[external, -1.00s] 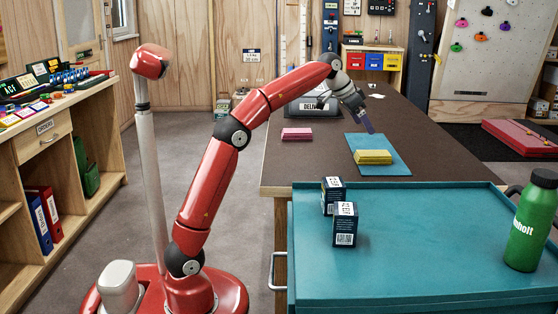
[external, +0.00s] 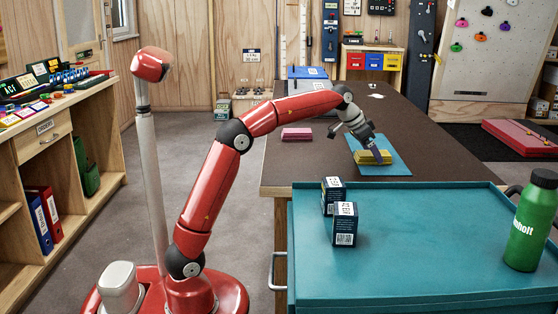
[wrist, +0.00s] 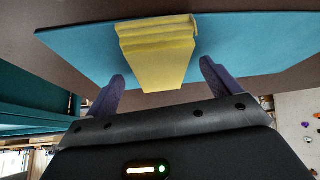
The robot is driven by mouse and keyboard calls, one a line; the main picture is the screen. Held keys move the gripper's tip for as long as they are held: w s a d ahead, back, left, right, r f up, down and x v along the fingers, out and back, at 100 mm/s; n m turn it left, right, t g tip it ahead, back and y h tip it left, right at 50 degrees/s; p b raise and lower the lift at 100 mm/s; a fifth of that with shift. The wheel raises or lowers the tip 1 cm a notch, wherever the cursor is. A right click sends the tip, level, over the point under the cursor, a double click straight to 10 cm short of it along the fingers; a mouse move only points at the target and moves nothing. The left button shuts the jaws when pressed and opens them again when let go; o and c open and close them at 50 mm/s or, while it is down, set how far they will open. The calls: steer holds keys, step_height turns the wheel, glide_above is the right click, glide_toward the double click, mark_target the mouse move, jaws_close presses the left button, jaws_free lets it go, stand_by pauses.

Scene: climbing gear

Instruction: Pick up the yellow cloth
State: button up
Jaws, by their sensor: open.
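The yellow cloth (external: 372,157) is folded into a small stack and lies on a blue mat (external: 398,168) on the dark table. In the wrist view the cloth (wrist: 158,52) lies ahead, on the blue mat (wrist: 80,42). My gripper (external: 366,160) is at the cloth in the external view. In the wrist view my gripper (wrist: 162,85) is open, with one purple finger on each side of the cloth's near end. Neither finger appears closed on it. The arm partly hides the cloth in the external view.
A pink folded cloth (external: 297,134) lies on the table left of the mat. Two small dark boxes (external: 345,224) and a green bottle (external: 532,222) stand on the teal cart top (external: 430,265) in front. The table right of the mat is bare.

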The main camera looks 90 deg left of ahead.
steer(key=shift+w+f, duration=0.1)
steer(key=shift+c, duration=0.4)
steer(key=c, duration=1)
step_height(320, 180, up, 8)
steer(key=p, duration=0.2)
steer(key=shift+p, duration=0.35)
steer(key=shift+r, duration=1)
